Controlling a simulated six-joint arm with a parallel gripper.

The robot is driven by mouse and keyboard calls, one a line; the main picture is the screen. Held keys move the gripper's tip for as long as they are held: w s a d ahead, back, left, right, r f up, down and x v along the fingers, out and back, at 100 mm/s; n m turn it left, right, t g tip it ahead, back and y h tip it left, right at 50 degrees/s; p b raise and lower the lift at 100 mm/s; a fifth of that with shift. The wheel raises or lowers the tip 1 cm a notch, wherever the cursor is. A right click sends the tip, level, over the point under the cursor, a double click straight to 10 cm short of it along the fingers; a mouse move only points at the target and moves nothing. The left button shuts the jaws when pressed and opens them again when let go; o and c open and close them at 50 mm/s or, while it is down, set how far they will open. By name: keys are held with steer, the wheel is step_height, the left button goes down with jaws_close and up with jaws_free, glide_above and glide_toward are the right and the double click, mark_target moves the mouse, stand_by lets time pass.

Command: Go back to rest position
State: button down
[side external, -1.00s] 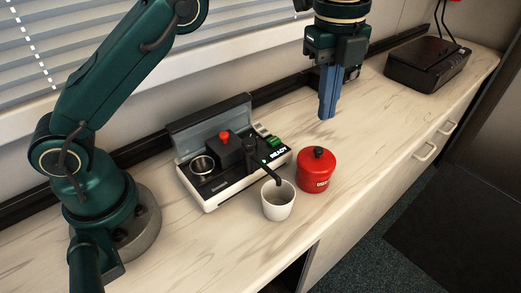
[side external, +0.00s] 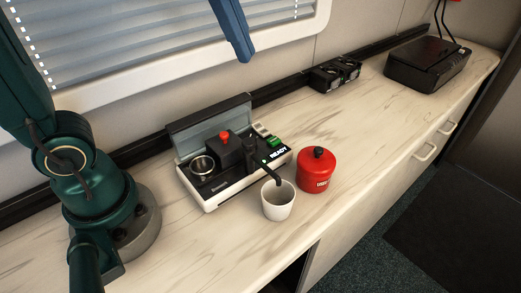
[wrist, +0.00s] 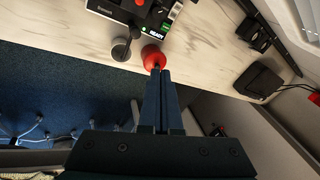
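My gripper (side external: 245,56) is high above the counter at the top of the side view, in front of the window blind. Only its blue fingers show there; the rest is cut off by the picture's edge. In the wrist view the fingers (wrist: 161,74) lie side by side, shut, with nothing between them. The red lidded canister (side external: 315,173) is far below the fingertips in the wrist view (wrist: 151,54), standing upright on the counter. My gripper is apart from everything on the counter.
The coffee machine (side external: 218,183) reads READY, with a white cup (side external: 278,206) beside its front edge. A black box (side external: 426,62) and a small dark panel (side external: 335,74) stand further along the counter (side external: 385,125). The window frame (side external: 290,38) is close behind my fingers in the side view.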

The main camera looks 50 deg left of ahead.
steer(key=s+a+f+n+t, duration=0.1)
steer(key=s+a+f+n, duration=0.1)
steer(key=s+f+n, duration=0.6)
step_height(320, 180, down, 2)
steer(key=n, duration=0.5)
steer(key=shift+s+f+n, duration=0.2)
steer(key=shift+f+n, duration=0.05)
steer(key=shift+n, duration=0.05)
